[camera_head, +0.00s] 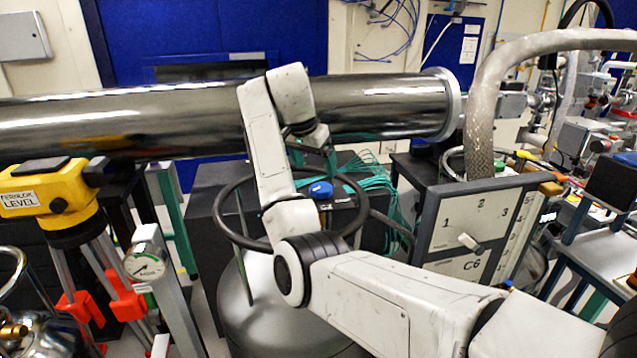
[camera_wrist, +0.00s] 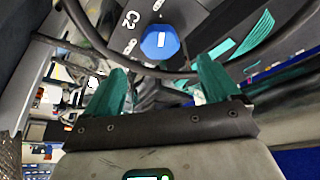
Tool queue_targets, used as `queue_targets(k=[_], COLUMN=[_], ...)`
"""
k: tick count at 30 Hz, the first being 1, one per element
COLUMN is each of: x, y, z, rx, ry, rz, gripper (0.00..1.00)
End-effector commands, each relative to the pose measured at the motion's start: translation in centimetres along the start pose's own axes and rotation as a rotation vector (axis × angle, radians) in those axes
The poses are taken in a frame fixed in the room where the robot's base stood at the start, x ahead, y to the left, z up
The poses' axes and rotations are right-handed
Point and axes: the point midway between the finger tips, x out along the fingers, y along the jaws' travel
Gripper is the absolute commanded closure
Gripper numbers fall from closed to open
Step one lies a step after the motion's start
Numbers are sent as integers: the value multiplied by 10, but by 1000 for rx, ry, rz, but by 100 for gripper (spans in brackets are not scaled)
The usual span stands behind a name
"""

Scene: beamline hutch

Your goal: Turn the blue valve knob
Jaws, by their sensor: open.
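The blue valve knob (camera_head: 320,190) shows in the head view inside the outline of a black ring (camera_head: 229,228) above a grey metal vessel. Part of the ring crosses the wrist view between the fingertips and the knob. In the head view my arm hides much of the gripper.
A large shiny pipe (camera_head: 390,104) runs across behind my arm. The grey vessel (camera_head: 270,315) stands below the ring. Green cables (camera_head: 385,190) hang behind the knob. A panel marked C6 (camera_head: 455,240) stands at right, a yellow level (camera_head: 50,200) on a tripod at left.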

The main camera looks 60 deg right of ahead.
Motion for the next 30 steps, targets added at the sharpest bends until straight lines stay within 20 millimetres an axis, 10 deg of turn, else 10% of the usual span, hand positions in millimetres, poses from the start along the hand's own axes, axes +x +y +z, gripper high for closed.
queue_targets(k=[15, 30], x=[67, 77], y=[0, 0], z=[0, 0], rx=[-1, 0], ry=[-1, 0], rz=[2, -1], gripper=[11, 17])
